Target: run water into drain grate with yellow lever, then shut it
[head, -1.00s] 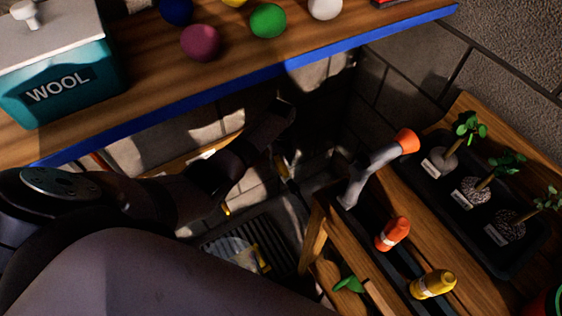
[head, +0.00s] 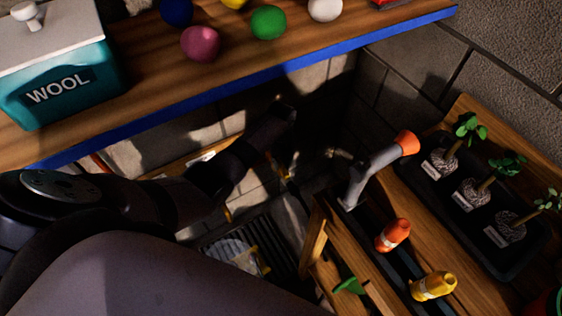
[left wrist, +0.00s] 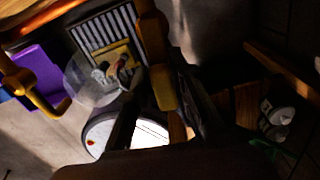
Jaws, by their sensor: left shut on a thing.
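A slatted drain grate (head: 285,238) lies on the floor below the bench; it also shows in the left wrist view (left wrist: 88,36). A small yellow item lies over it, beside a pale translucent patch (left wrist: 88,82); I cannot tell whether the patch is water. A yellow lever (left wrist: 163,88) stands between my left fingers in the left wrist view. My left gripper (left wrist: 158,98) is shut on this lever. In the head view, my dark left arm reaches from the left under the bench, and the hold is hard to make out. My right gripper is not in view.
A wooden bench (head: 330,55) with a blue edge overhangs my arm, with a teal WOOL box (head: 70,90) and several balls on top. A wooden shelf at right holds a plant tray (head: 500,262), an orange bottle (head: 393,235) and a yellow bottle (head: 433,286).

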